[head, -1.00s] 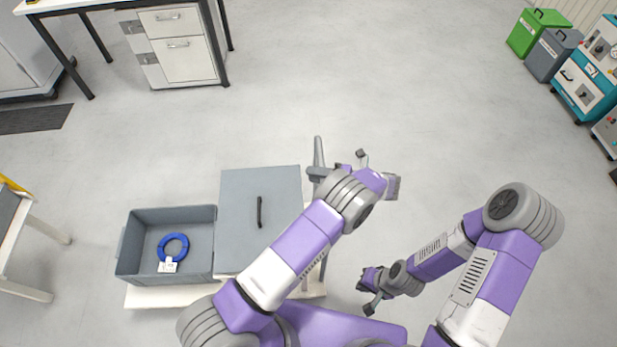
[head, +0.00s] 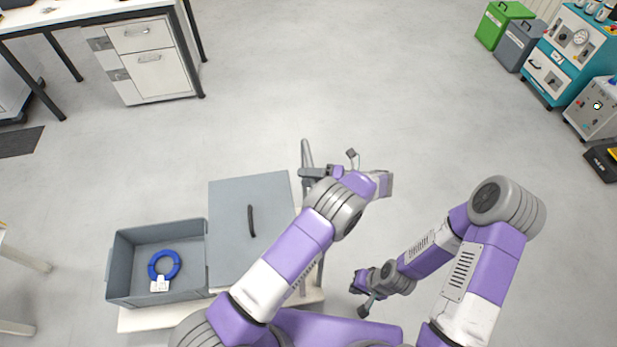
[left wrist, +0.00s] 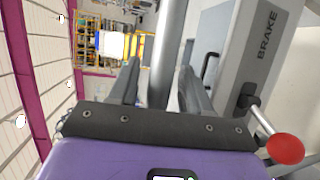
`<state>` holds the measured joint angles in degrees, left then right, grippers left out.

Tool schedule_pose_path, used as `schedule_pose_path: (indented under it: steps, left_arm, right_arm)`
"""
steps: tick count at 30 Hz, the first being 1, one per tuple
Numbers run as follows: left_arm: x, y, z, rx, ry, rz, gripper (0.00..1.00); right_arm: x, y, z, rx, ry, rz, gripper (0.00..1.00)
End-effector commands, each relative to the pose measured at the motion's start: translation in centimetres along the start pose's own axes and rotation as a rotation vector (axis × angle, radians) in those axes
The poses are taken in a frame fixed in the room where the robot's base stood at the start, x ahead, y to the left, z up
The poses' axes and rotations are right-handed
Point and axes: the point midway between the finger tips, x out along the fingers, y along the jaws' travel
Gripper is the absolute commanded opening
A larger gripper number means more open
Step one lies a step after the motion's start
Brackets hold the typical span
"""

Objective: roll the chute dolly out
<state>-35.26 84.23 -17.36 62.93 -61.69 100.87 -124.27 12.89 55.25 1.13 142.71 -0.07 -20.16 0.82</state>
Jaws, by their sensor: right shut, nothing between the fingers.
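The dolly has a pale low deck (head: 150,319) carrying a grey open bin (head: 112,262) and a grey lidded box (head: 232,215) with a dark handle. A grey upright bar (head: 306,152) rises at its far right. My left gripper (head: 312,173) is at this bar. In the left wrist view the bar (left wrist: 172,45) runs between the two fingers, which look closed around it. A panel marked BRAKE (left wrist: 255,50) and a lever with a red knob (left wrist: 285,149) are beside the gripper. My right gripper (head: 361,296) is shut and empty, right of the dolly.
A blue ring (head: 163,264) with a white tag lies in the open bin. A workbench with white drawers (head: 150,65) stands at back left. Green (head: 501,23) and grey bins (head: 518,44) and teal equipment (head: 562,60) stand at back right. The middle floor is clear.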

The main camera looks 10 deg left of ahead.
Motion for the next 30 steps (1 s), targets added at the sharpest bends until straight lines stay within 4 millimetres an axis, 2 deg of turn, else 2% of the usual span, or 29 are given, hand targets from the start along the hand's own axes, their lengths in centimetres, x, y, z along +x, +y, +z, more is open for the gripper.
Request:
schedule_pose_path:
  steps: [7,16,21,30]
  left_arm:
    - [-0.6,0.0,0.0,0.000,0.000,0.002,0.48]
    - [-5.1,0.0,0.0,-0.002,-0.002,-0.001,0.48]
    - [-6.8,-0.1,0.0,-0.002,-0.002,0.000,0.48]
    - [-7.6,0.0,0.0,0.000,0.000,0.000,0.48]
  right_arm:
    - [-0.1,-0.1,0.0,0.000,0.000,0.000,0.00]
    - [-0.5,-0.2,0.0,0.000,0.000,0.000,0.00]
    - [-0.4,-0.2,0.0,0.000,0.000,0.000,0.00]
    - [-0.4,-0.2,0.0,0.000,0.000,0.000,0.00]
